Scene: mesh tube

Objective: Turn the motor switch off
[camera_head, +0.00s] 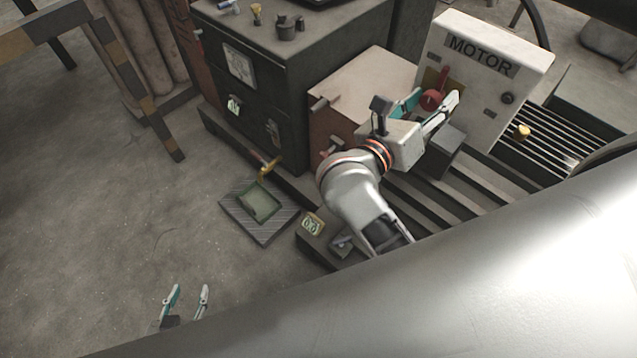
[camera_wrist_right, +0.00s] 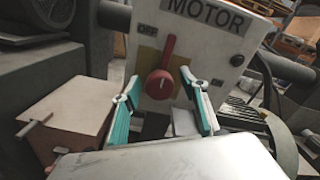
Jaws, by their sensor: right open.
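The white motor box (camera_head: 487,75) stands at the upper right in the head view and is labelled MOTOR. Its red rotary switch (camera_head: 432,99) sits on a yellowish plate; in the right wrist view the red switch (camera_wrist_right: 160,80) has its handle pointing up and slightly right, with an OFF label (camera_wrist_right: 146,31) above left. My right gripper (camera_head: 431,102) is open, with its fingertips on either side of the switch in the picture; I cannot tell whether they touch it. My left gripper (camera_head: 187,289) is open and empty, low at the left over the floor.
A dark cabinet (camera_head: 285,85) and a lower box with a pale top (camera_head: 365,85) stand left of the motor box. A black knob (camera_head: 507,98) is on the motor box's right. A green-lined tray (camera_head: 262,203) lies on the floor.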

